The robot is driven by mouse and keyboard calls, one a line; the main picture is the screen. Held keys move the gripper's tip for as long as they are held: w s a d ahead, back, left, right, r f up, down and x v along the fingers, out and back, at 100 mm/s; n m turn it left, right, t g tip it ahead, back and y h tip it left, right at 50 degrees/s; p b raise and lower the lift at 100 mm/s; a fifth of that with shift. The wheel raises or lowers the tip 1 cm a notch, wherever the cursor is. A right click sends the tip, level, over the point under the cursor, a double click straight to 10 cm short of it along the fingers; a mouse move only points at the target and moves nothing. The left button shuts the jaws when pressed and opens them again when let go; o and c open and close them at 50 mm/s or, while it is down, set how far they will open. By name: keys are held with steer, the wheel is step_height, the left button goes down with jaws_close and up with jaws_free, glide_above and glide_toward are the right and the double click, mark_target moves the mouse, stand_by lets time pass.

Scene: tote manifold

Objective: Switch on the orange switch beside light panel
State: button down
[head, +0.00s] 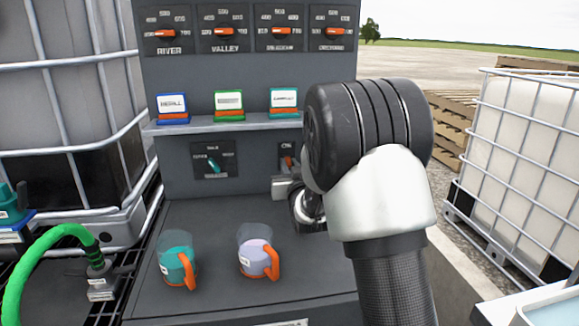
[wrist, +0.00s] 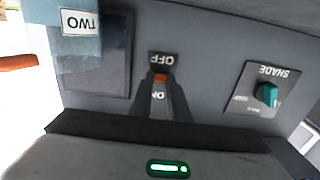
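The orange switch (head: 288,161) is on the upright grey face below the shelf, under an ON label. In the wrist view, which is upside down, its orange tip (wrist: 160,78) shows between the OFF and ON labels; which way it is set is unclear. A blank dark panel (wrist: 104,62) is beside it; I cannot tell if this is the light panel. In the head view my arm hides that area. My gripper (wrist: 161,84) has its dark fingers on either side of the switch, with a narrow gap between them. Whether they touch it is unclear.
A teal SHADE knob (wrist: 266,95) is on the switch's other side. Two jugs with orange handles, one teal (head: 177,262) and one lilac (head: 257,259), stand on the counter below. The shelf (head: 225,125) above holds several labelled blocks. A caged tank (head: 525,170) is at right.

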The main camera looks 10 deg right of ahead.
steer(key=shift+r+g+p, duration=0.5)
steer(key=shift+r+p, duration=0.1)
steer(key=shift+p, duration=0.75)
steer(key=g+p, duration=0.1)
steer(key=p, duration=0.1)
steer(key=shift+r+p, duration=0.3)
steer(key=shift+r, duration=0.1)
steer(key=g+p, duration=0.1)
steer(key=p, duration=0.1)
steer(key=g+p, duration=0.1)
steer(key=p, duration=0.1)
steer(key=shift+w+r+g, duration=0.1)
steer(key=shift+r+g, duration=0.2)
steer(key=shift+g, duration=0.1)
steer(key=shift+g+p, duration=0.5)
steer(key=shift+p, duration=0.55)
steer(key=shift+f, duration=0.1)
steer(key=c, duration=1.7)
jaws_free()
steer(key=p+v, duration=0.1)
steer(key=v, duration=1.6)
steer(key=shift+r, duration=0.3)
